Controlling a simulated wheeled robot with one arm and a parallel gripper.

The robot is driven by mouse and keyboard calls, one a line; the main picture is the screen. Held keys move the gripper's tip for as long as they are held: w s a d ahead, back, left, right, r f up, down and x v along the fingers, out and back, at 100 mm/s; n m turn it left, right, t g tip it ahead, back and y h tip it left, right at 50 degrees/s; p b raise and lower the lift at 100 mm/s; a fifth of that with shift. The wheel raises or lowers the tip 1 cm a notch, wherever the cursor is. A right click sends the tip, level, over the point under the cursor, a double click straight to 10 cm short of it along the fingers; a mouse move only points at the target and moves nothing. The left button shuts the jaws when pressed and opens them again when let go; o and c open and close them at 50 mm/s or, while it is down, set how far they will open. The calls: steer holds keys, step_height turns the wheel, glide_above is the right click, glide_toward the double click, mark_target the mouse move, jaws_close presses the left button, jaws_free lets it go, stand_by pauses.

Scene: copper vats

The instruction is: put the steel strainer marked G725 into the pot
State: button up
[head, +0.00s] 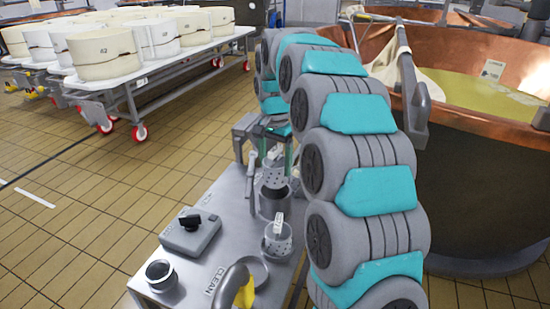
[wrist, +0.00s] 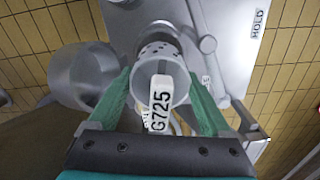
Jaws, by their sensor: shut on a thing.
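The steel strainer marked G725 (wrist: 165,52) is a perforated cup with a white tag (wrist: 160,105) facing the wrist camera. My gripper (wrist: 158,92) is shut on it, with one green finger at each side. In the head view, my gripper (head: 277,152) is above the bench, with the perforated strainer (head: 274,178) below its fingers. It appears over the mouth of a dark grey cylindrical vessel (head: 272,204), likely the pot. I cannot tell whether its lower end is inside. A wide steel vessel (wrist: 82,75) stands left of the strainer in the wrist view.
Another tagged strainer (head: 278,243) stands nearer on the steel bench (head: 222,262). A grey box with a black knob (head: 190,234), a small steel cup (head: 160,276) and a yellow-marked handle (head: 243,288) are also there. A copper vat (head: 470,115) is at right, a cheese-mould trolley (head: 150,75) at left.

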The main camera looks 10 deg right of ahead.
mark_target(275, 184)
steer(key=shift+f, duration=0.5)
steer(key=shift+s+f, duration=0.1)
steer(key=shift+f, duration=0.15)
stand_by(0.4)
steer(key=shift+f+b, duration=0.35)
steer(key=shift+f+b, duration=0.6)
steer(key=shift+f, duration=1.1)
steer(key=shift+f, duration=0.65)
steer(key=shift+f+b, duration=0.25)
steer(key=shift+b, duration=0.05)
